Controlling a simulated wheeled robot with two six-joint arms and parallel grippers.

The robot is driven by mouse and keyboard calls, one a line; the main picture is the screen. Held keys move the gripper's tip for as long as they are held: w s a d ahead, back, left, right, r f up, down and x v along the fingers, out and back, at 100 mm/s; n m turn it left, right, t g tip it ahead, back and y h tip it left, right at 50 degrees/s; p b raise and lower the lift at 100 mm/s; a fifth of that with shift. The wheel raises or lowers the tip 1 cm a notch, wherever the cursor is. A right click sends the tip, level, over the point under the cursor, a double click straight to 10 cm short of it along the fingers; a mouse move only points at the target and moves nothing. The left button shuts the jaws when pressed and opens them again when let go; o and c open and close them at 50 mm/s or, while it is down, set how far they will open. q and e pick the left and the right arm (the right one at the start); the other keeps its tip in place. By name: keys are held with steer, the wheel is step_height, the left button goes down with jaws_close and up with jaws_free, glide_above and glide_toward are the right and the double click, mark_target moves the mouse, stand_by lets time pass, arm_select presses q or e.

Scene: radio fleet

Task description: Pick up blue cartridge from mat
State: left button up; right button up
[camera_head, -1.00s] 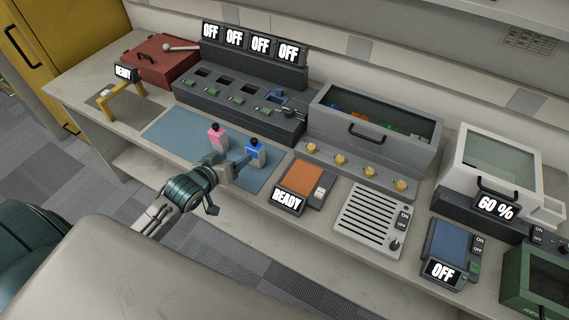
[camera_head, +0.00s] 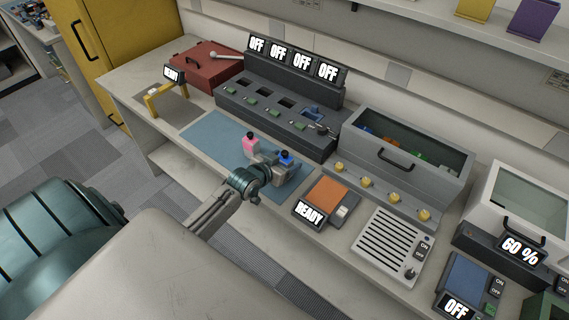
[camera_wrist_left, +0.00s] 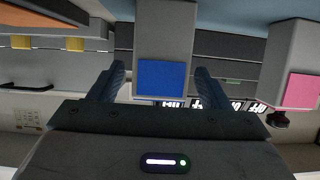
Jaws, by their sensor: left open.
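The blue cartridge (camera_head: 285,157), a grey body with a blue label and dark knob, stands upright on the blue mat (camera_head: 205,138). My left gripper (camera_head: 272,165) reaches it from the front and partly hides it in the head view. In the left wrist view, the blue cartridge (camera_wrist_left: 161,78) lies between the two open fingers (camera_wrist_left: 160,85), with a gap on each side. The pink cartridge (camera_head: 250,144) stands beside it on the mat, and shows at the right edge of the left wrist view (camera_wrist_left: 301,91). My right gripper is not in view.
Behind the mat is a dark slotted unit (camera_head: 275,108) with OFF displays. An orange-topped READY device (camera_head: 331,192) stands just right of the mat. A grey glass-topped bin (camera_head: 405,150) is further right. The mat's left part is clear.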

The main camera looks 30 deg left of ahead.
arm_select(q)
steer(key=shift+x, duration=1.2)
steer(key=shift+s, duration=0.1)
steer(key=shift+c, duration=1.3)
steer(key=c, duration=0.9)
steer(key=shift+o, duration=0.2)
steer(key=shift+r, duration=0.1)
